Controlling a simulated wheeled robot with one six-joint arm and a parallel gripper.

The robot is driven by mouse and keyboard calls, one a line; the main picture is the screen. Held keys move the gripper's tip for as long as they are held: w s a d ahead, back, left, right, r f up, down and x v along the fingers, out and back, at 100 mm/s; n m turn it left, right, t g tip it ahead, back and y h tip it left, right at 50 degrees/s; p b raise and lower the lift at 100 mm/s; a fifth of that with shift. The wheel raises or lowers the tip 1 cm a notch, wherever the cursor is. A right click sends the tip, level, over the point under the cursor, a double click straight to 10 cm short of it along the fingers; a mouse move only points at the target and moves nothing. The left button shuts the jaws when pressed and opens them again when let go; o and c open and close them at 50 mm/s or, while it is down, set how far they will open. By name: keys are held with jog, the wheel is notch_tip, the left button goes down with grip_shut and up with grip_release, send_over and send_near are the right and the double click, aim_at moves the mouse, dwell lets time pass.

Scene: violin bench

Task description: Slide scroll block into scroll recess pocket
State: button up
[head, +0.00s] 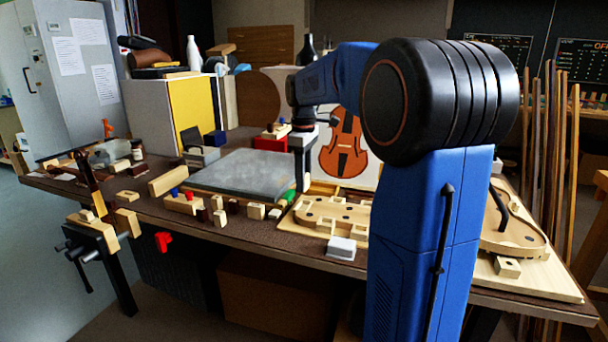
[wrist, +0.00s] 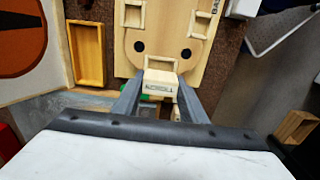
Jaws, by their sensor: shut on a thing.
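The scroll block (wrist: 158,86), a pale wooden block with dark lettering, is between the two grey fingers of my gripper (wrist: 160,98) in the wrist view. My gripper is shut on it. Just ahead of the block, the light wooden board (wrist: 137,55) has a notch-like pocket (wrist: 160,64) at its near end, between two dark round holes. The block appears at or just short of this pocket; its height above the board I cannot tell. In the head view the board (head: 318,219) lies at the bench front, with my gripper (head: 303,182) above its left end.
A narrow wooden tray (wrist: 86,52) lies left of the board in the wrist view. In the head view a grey slab (head: 245,174) and several small blocks lie left of the board. A violin picture (head: 343,145) stands behind.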

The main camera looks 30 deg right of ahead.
jog(key=shift+f, duration=2.15)
jog(key=shift+f, duration=0.85)
jog(key=o, duration=1.1)
notch_tip(320, 180, up, 17)
jog(key=shift+r, duration=0.2)
dwell(0.5)
